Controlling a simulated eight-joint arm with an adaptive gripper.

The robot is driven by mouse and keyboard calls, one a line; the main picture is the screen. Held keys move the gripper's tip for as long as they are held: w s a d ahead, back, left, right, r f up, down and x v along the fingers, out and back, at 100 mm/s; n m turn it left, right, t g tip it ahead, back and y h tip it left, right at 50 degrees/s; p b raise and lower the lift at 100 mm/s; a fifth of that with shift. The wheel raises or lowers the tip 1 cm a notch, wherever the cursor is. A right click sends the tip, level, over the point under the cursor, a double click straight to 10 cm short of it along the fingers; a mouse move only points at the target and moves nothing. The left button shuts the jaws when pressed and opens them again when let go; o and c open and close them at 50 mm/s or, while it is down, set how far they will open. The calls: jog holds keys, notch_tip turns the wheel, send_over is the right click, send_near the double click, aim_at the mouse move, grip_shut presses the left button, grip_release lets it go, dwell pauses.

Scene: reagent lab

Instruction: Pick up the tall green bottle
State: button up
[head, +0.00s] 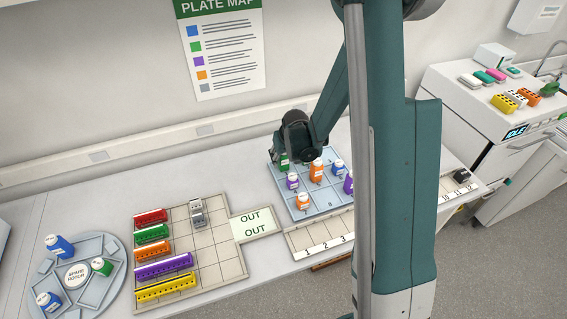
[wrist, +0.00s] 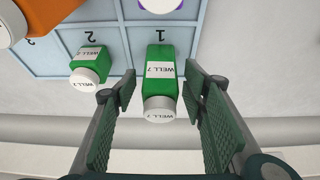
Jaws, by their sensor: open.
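A tall green bottle (wrist: 160,62) with a white cap and a "WELL 7" label is in the wrist view, at the cell marked 1 of a light blue gridded tray. My gripper (wrist: 160,90) is open, with one finger to each side of this bottle and visible gaps between. A shorter green bottle (wrist: 90,62) with a white cap is to its left, by the cell marked 2. In the head view, a green bottle (head: 284,161) shows partly below my gripper (head: 290,153), whose fingers are mostly hidden there.
Orange bottles (head: 317,172), purple bottles (head: 292,181) and a blue bottle (head: 337,166) share the tray (head: 325,205). A rack with coloured blocks (head: 215,255) and a round spare rotor (head: 118,243) with bottles are to the left. The wall is close behind the tray.

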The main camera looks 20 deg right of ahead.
jog(key=shift+f, duration=0.1)
jog(key=shift+c, duration=0.4)
jog(key=c, duration=0.9)
